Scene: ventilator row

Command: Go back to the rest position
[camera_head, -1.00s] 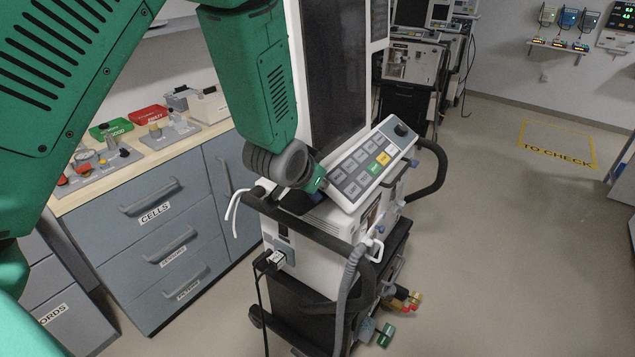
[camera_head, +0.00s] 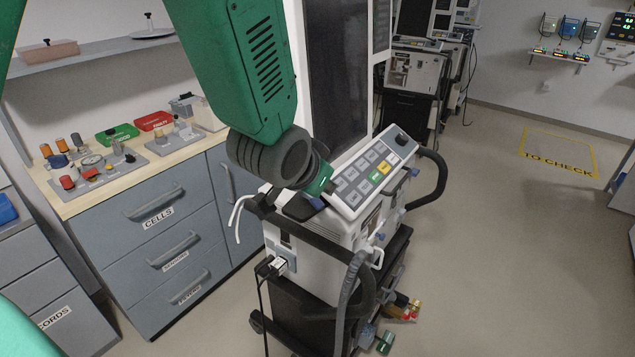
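My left arm, green with dark wrist rings, comes down from the top left in front of the ventilator. The end of my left gripper (camera_head: 322,182) shows only as a small green part below the wrist, at the left edge of the ventilator's control panel (camera_head: 372,172). Its fingers are hidden or too small to tell, and I see nothing held. The ventilator (camera_head: 318,245) is a white unit on a dark wheeled cart, with a tilted keypad, black handles, a grey hose and a cable. My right gripper is not in view.
A grey drawer cabinet (camera_head: 150,235) with a wooden top stands at the left, holding sensor trays, a green bin (camera_head: 118,134) and a red bin (camera_head: 153,121). Another ventilator (camera_head: 415,75) stands behind. Open floor lies right, with a yellow "TO CHECK" square (camera_head: 560,152).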

